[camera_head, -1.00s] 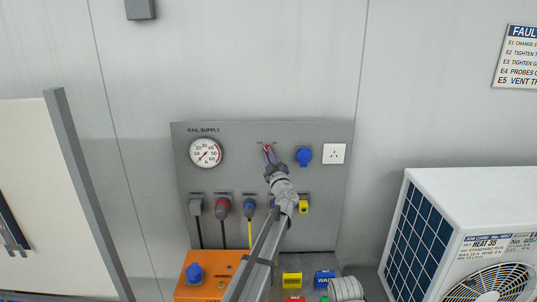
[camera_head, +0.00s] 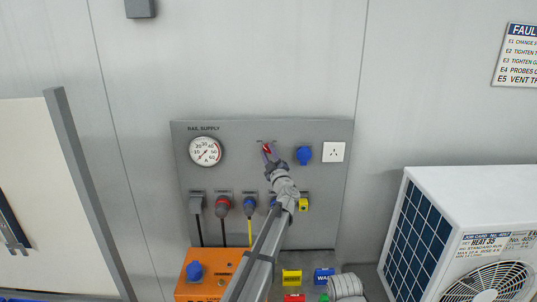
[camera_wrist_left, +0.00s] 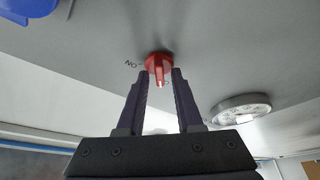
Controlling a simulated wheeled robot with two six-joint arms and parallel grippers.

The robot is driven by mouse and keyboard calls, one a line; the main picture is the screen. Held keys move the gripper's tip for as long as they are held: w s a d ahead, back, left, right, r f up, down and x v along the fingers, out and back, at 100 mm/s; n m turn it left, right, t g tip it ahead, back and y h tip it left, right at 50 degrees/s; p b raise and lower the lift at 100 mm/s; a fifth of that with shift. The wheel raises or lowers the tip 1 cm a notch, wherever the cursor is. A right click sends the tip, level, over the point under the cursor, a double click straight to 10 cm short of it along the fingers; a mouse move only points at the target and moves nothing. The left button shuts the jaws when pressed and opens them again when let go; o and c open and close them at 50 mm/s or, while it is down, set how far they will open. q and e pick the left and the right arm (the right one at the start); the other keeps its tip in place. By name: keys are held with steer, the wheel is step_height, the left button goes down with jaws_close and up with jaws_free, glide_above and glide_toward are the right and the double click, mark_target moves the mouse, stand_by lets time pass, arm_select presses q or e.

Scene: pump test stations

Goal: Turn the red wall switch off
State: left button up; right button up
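The red wall switch (camera_head: 267,148) is on the grey rail supply panel (camera_head: 235,172), between the round gauge and the blue socket. My left gripper (camera_head: 270,155) reaches up to it from below and partly covers it. In the left wrist view the red switch (camera_wrist_left: 159,66) lies between the tips of my left gripper (camera_wrist_left: 160,74). The fingers are apart, one on each side of the knob; I cannot tell whether they touch it. An ON label shows upside down beside the knob. Another label is mostly hidden by a finger. My right gripper is not in view.
The gauge (camera_head: 205,152), blue socket (camera_head: 304,156) and white outlet (camera_head: 333,153) share the panel. Several plugs with cables sit below. An orange box (camera_head: 203,276) stands under the panel, and a white outdoor unit (camera_head: 470,190) stands at right.

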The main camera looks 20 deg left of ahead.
arm_select(q)
steer(key=shift+o, duration=0.5)
steer(key=b+v, duration=0.2)
steer(key=v, duration=0.6)
